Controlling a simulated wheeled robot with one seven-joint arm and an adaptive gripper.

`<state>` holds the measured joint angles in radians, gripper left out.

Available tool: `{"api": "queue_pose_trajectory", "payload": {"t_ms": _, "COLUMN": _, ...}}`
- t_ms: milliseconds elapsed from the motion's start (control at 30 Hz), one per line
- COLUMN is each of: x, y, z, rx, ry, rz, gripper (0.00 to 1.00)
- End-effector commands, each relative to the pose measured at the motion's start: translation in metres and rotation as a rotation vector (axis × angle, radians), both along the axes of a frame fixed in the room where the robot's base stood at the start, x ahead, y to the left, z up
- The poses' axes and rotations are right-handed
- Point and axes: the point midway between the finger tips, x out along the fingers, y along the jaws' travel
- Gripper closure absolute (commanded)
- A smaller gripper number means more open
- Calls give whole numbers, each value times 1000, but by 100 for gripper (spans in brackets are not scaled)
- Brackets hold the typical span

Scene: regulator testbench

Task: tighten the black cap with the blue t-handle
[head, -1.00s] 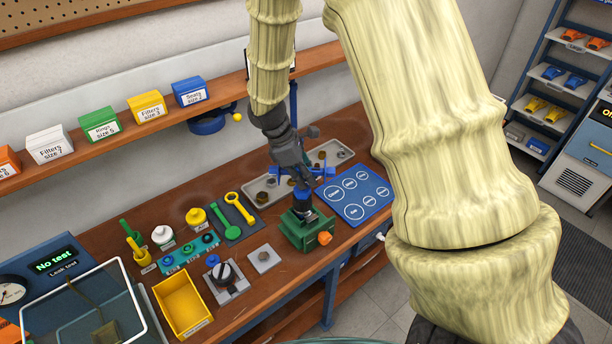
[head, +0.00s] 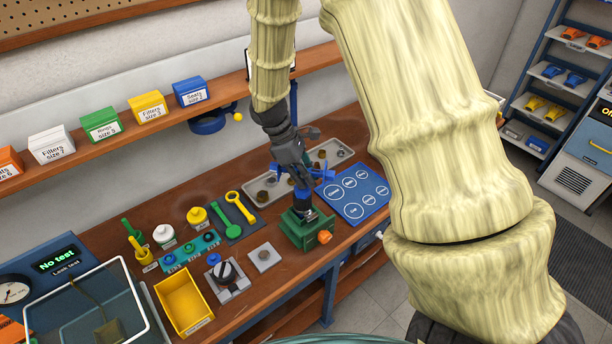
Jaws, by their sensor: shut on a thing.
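My gripper (head: 299,174) is over the green vise-like fixture (head: 296,232) and is shut on the blue t-handle (head: 322,174), whose blue bar sticks out to the right of the fingers. Below it, a dark cap on a blue body (head: 302,205) stands upright in the fixture. The t-handle's lower end is close above or on the cap; I cannot tell if they touch. The fingers hide part of the handle.
A grey metal tray (head: 258,202) with small parts lies behind the fixture. A blue mat with white circles (head: 372,196) is to its right.

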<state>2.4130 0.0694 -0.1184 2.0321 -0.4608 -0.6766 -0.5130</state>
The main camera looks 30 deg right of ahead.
Motion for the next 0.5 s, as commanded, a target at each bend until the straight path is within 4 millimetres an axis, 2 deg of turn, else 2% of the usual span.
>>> {"api": "queue_pose_trajectory", "payload": {"t_ms": 133, "x": 0, "y": 1, "z": 0, "rx": 0, "ry": 0, "rz": -99, "gripper": 100}}
{"api": "queue_pose_trajectory", "payload": {"t_ms": 500, "x": 0, "y": 1, "z": 0, "rx": 0, "ry": -1, "rz": -159, "gripper": 100}}
